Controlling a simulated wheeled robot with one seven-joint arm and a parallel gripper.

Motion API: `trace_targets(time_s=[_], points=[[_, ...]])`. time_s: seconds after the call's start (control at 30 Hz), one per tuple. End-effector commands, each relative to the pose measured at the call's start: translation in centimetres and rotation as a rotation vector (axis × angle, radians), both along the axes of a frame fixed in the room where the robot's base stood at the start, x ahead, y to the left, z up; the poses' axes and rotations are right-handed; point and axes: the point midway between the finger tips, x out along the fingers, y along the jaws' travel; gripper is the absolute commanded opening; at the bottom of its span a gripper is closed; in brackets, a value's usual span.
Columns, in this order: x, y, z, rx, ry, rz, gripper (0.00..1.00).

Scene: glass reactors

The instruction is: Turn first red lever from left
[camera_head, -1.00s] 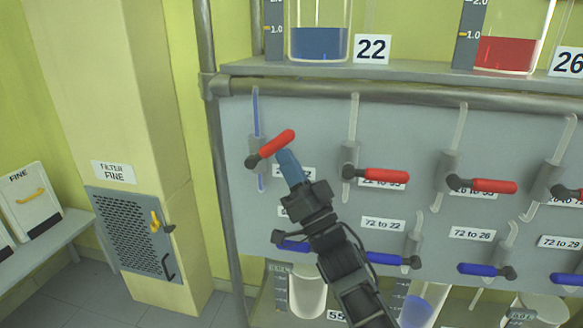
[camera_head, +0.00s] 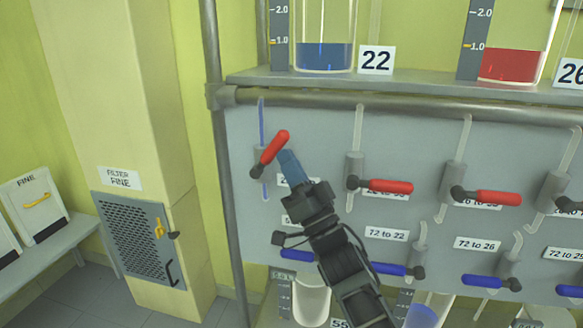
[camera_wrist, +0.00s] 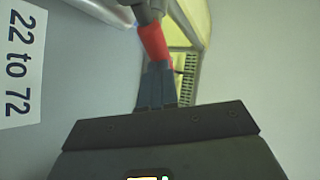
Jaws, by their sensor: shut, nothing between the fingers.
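The first red lever from the left (camera_head: 270,154) is tilted steeply, its handle pointing up and to the right from its dark pivot. Blue liquid shows in the tube behind it. My gripper (camera_head: 288,160) is shut and empty, its blue fingertips close against the right, lower side of the handle. In the wrist view the red handle (camera_wrist: 153,42) shows just beyond my shut fingers (camera_wrist: 156,80); the fingertips seem to touch it, with nothing held between them.
Other red levers (camera_head: 385,187) lie about level to the right. Blue levers (camera_head: 400,270) sit in a lower row. A shelf (camera_head: 420,82) with a blue-liquid vessel (camera_head: 325,57) and a red-liquid vessel (camera_head: 510,65) is above. A metal post (camera_head: 220,180) stands left of the panel.

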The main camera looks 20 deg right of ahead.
Motion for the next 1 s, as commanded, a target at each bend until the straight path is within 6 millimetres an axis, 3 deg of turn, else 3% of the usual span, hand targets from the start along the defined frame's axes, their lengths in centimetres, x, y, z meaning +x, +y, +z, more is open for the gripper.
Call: trace_targets(time_s=[0.4, 1.0], points=[[1.0, 1.4, 2.5, 0.001, -0.002, 0.000, 0.00], [1.8, 2.6, 3.6, 0.001, -0.001, 0.001, 0.00]])
